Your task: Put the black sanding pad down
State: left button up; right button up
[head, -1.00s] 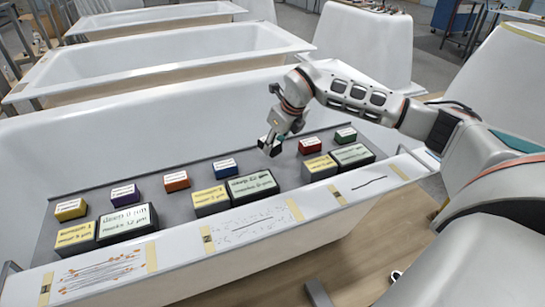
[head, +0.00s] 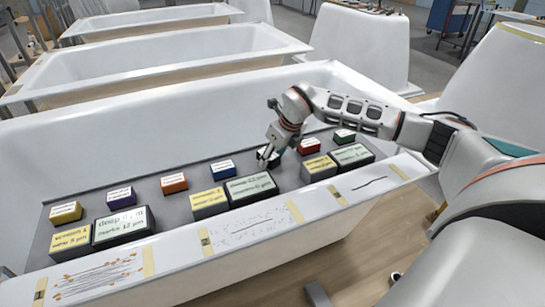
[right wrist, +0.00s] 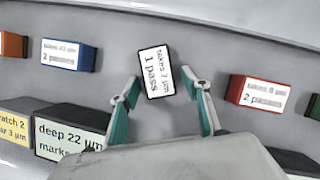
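The black sanding pad (head: 267,161) has a white label and sits on the grey board (head: 82,196) inside the front tub, in the back row between the blue and red blocks. In the right wrist view the pad (right wrist: 157,73) shows its label, reading "takes 7 µm, 1 pass". My right gripper (head: 273,152) is directly over the pad in the head view. In the right wrist view its teal fingers (right wrist: 161,87) are spread, with gaps on both sides of the pad. My left gripper is not in view.
Blue (head: 222,169) and red (head: 308,146) blocks flank the pad. Orange (head: 174,182), purple (head: 121,197), yellow (head: 66,212) and green (head: 344,136) blocks share the row. Larger labelled blocks stand in front, such as "deep 22 µm" (right wrist: 72,137). The tub's rim (head: 180,270) runs along the front.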

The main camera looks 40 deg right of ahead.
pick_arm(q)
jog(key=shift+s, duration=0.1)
pick_arm(e)
jog(key=shift+r, duration=0.55)
pick_arm(q)
jog(key=p, duration=0.2)
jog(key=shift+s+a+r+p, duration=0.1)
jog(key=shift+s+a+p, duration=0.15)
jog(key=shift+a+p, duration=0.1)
pick_arm(e)
jog(key=v, duration=1.1)
jog(key=shift+s, duration=0.15)
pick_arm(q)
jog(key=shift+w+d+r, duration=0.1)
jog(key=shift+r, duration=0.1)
